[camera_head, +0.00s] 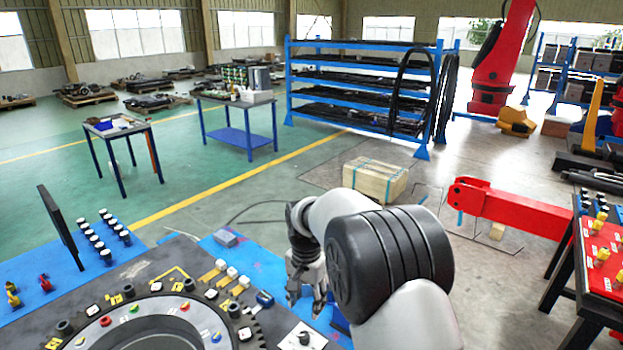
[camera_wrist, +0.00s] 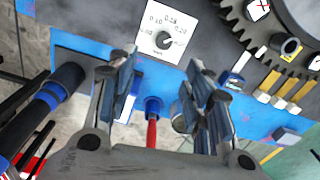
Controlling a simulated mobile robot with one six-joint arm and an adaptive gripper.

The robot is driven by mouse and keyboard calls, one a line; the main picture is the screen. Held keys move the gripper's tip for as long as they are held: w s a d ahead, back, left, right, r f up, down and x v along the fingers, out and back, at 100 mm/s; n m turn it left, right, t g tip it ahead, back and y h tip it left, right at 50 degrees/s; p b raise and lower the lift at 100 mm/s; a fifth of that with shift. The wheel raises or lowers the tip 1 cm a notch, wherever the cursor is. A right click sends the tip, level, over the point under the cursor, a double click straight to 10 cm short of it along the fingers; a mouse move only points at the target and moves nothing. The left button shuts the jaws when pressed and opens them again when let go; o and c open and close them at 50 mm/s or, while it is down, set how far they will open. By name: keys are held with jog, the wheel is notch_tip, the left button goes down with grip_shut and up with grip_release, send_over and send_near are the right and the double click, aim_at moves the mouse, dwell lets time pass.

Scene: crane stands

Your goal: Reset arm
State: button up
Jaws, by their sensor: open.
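My gripper (camera_head: 306,294) hangs over the right part of the workbench in the head view, beside my white and black arm. In the wrist view my gripper (camera_wrist: 160,100) has its two fingers apart, with nothing held between them. Below and between the fingers, a tool with a red shaft and blue collar (camera_wrist: 152,118) shows near the blue bench edge. A white dial plate with a black knob (camera_wrist: 165,38) lies just beyond the fingertips; it also shows in the head view (camera_head: 303,338). My arm hides part of the bench.
A large dark toothed ring (camera_head: 150,335) with small coloured parts fills the bench front. White-topped pegs (camera_head: 105,240) stand at left. A red-topped table (camera_head: 600,255) and red crane arm (camera_head: 510,208) are at right. A wooden crate (camera_head: 375,180) stands on the floor behind.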

jog(key=s+d+r+n+t+b, duration=0.1)
jog(key=s+d+r+n, duration=0.1)
jog(key=s+d+r, duration=0.45)
jog(key=s+d+r+n+t, duration=0.1)
jog(key=s+d+r, duration=0.3)
jog(key=s+r, duration=0.55)
jog(key=s+d+n+t+b, duration=0.1)
jog(key=s+d, duration=0.4)
jog(key=s, duration=1.2)
jog(key=shift+s+d+f+n+t, duration=0.2)
jog(key=shift+s+f+n+t, duration=0.15)
jog(key=shift+n+t, duration=0.5)
jog(key=shift+w, duration=0.1)
jog(key=shift+c, duration=0.6)
